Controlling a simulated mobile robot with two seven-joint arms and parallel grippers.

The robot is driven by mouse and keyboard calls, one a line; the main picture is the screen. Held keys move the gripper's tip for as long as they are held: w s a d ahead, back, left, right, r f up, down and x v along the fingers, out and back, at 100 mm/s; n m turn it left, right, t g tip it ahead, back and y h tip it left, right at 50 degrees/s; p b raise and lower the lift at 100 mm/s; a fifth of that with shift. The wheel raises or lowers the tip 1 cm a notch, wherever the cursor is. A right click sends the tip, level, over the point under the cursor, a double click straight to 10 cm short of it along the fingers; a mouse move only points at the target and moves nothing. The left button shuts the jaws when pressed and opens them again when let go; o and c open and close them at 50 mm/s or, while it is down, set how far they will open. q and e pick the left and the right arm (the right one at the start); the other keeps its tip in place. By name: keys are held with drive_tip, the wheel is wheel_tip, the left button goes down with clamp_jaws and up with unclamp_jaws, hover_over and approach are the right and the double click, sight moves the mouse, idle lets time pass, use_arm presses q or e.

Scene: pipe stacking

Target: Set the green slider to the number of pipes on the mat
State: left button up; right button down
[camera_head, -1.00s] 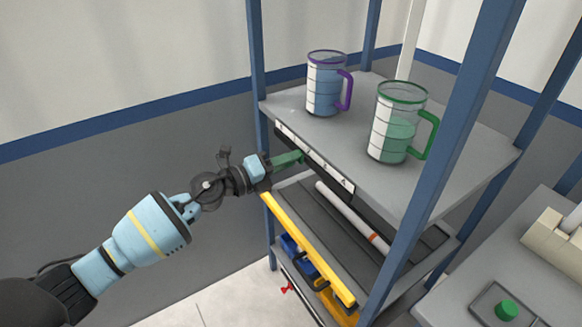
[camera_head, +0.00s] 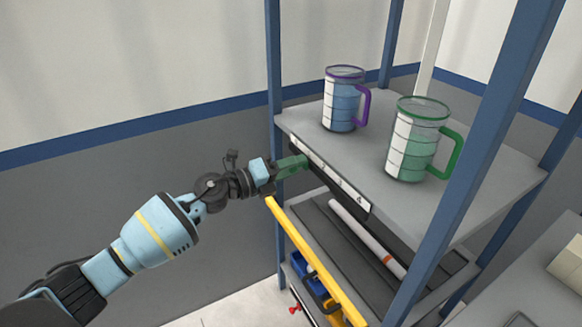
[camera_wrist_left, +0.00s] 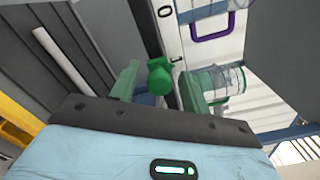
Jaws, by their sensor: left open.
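The green slider knob (camera_wrist_left: 160,75) stands on the dark slot beside a white number scale in the left wrist view. It sits a little below the 0, near a mark that looks like 1. My left gripper (camera_head: 301,161) is at the front edge of the upper shelf; its green fingers also show in the left wrist view (camera_wrist_left: 158,88). It is open, with the knob between its fingers and a gap to the right finger. The dark mat (camera_head: 326,226) on the shelf below bears one visible white pipe (camera_head: 349,220) with an orange band. My right gripper is not in view.
A purple-handled cup (camera_head: 342,105) and a green-handled cup (camera_head: 405,150) stand on the upper shelf (camera_head: 375,180). Blue posts (camera_head: 274,95) frame the rack. A yellow bar (camera_head: 315,262) runs along the lower shelf's front. The floor to the left is free.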

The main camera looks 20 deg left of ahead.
use_arm(q)
drive_tip(key=v, duration=0.8)
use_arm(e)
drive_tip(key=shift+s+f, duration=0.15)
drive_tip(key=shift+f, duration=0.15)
use_arm(q)
drive_tip(key=s+d+f+n+t+y+p, duration=0.1)
drive_tip(key=s+d+f+n+y+p, duration=0.15)
drive_tip(key=s+f+n, duration=0.5)
drive_tip(key=s+d+f+n+y+p, duration=0.2)
drive_tip(key=s+f+n+y+p, duration=0.1)
drive_tip(key=s+f+n, duration=0.45)
drive_tip(key=s+d+f+n+g+y+p, duration=0.1)
drive_tip(key=s+f+n+g, duration=0.1)
drive_tip(key=s+n, duration=0.3)
drive_tip(key=s+d+f+n+g+y+p, duration=0.1)
drive_tip(key=s+n, duration=0.3)
drive_tip(key=s, duration=0.9)
drive_tip(key=s+d+f+n+g+y+p, duration=0.1)
drive_tip(key=s+f+n+g+p, duration=0.2)
drive_tip(key=s, duration=0.7)
drive_tip(key=f+n, duration=0.1)
drive_tip(key=n, duration=0.1)
drive_tip(key=shift+d+n, duration=0.3)
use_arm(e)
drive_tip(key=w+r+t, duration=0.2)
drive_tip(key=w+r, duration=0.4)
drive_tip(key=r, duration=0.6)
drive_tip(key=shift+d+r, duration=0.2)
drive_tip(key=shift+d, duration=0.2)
